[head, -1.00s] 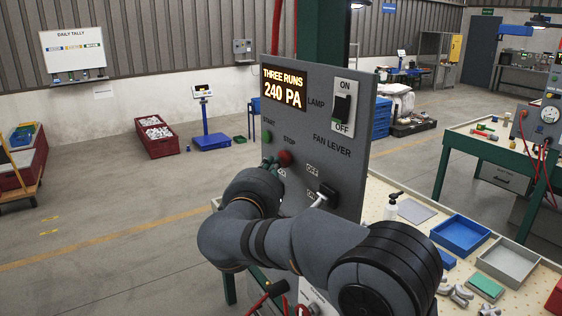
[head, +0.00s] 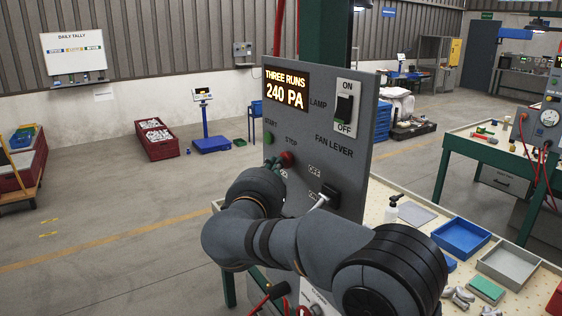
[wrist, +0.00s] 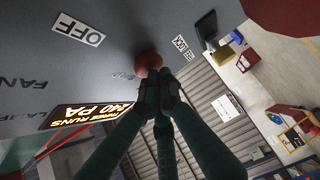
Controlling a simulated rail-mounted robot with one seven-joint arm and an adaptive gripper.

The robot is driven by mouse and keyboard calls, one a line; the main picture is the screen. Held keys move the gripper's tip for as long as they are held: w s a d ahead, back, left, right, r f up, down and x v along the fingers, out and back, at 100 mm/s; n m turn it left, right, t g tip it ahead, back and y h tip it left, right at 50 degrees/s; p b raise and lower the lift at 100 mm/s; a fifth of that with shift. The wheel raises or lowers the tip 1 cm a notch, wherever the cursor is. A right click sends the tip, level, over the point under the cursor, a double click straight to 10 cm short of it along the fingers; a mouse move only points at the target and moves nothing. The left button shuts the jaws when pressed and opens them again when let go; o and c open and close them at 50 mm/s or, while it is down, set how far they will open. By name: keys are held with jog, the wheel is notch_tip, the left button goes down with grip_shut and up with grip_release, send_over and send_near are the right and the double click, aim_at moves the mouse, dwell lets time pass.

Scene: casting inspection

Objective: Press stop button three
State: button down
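The red stop button (head: 288,158) sits on the grey control panel (head: 325,165) under the word STOP. My gripper (head: 277,164) is right at the button, beside its left side in the head view. In the wrist view my gripper's fingers (wrist: 161,76) are drawn together at the tips, with nothing held. The red button (wrist: 148,63) shows just beyond the tips, which overlap its lower edge; I cannot tell whether they touch it. The lit display (head: 286,88) reads "THREE RUNS 240 PA".
A green start button (head: 268,138) is left of the stop button. The lamp switch (head: 345,107) is at upper right, and the fan lever (head: 328,196) sits lower right, near my arm. A bench (head: 415,235) with blue and grey trays stands behind.

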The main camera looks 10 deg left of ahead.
jog(key=shift+w+d+f, duration=0.15)
jog(key=shift+w+d, duration=0.05)
jog(key=shift+d, duration=0.2)
jog(key=shift+s+a+f+b, duration=0.15)
jog(key=shift+f+b, duration=0.05)
jog(key=shift+b, duration=0.3)
jog(key=shift+s+a, duration=0.15)
jog(key=shift+s, duration=0.05)
jog(key=s+a, duration=0.1)
jog(key=a, duration=0.1)
jog(key=s+a, duration=0.1)
jog(key=s, duration=0.1)
jog(key=shift+s+a+r+b, duration=0.2)
jog(key=shift+a+b, duration=0.1)
jog(key=shift+a, duration=0.1)
